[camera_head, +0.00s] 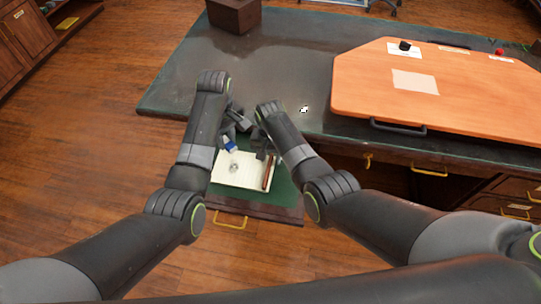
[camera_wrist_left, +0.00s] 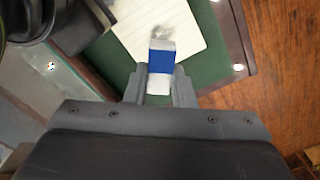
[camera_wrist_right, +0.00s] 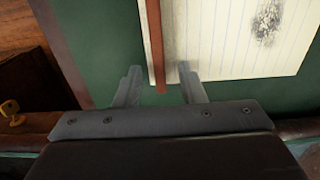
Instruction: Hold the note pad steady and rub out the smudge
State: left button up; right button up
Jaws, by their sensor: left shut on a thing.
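The lined cream note pad (camera_head: 230,179) lies on the green bottom of an open drawer. A grey smudge (camera_head: 234,167) marks it; it also shows in the left wrist view (camera_wrist_left: 172,33) and right wrist view (camera_wrist_right: 267,22). My left gripper (camera_head: 229,138) is shut on a white eraser with a blue band (camera_wrist_left: 160,68). The eraser's far end is close to the smudge; I cannot tell if it touches the paper. My right gripper (camera_wrist_right: 158,82) is open at the pad's edge, its fingers either side of a reddish-brown rod (camera_wrist_right: 155,40).
The drawer (camera_head: 255,209) has a yellow handle and raised wooden walls around the pad. Above it is a dark desktop (camera_head: 290,70) with an orange board (camera_head: 460,85) at the right and a brown box (camera_head: 233,15) at the back. The desktop's middle is mostly clear.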

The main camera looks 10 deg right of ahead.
grip_shut()
dwell(0.8)
pick_arm(q)
jog(key=s+a+f, duration=0.1)
jog(key=s+f, duration=0.2)
send_over(229, 175)
jog(key=shift+f, duration=3)
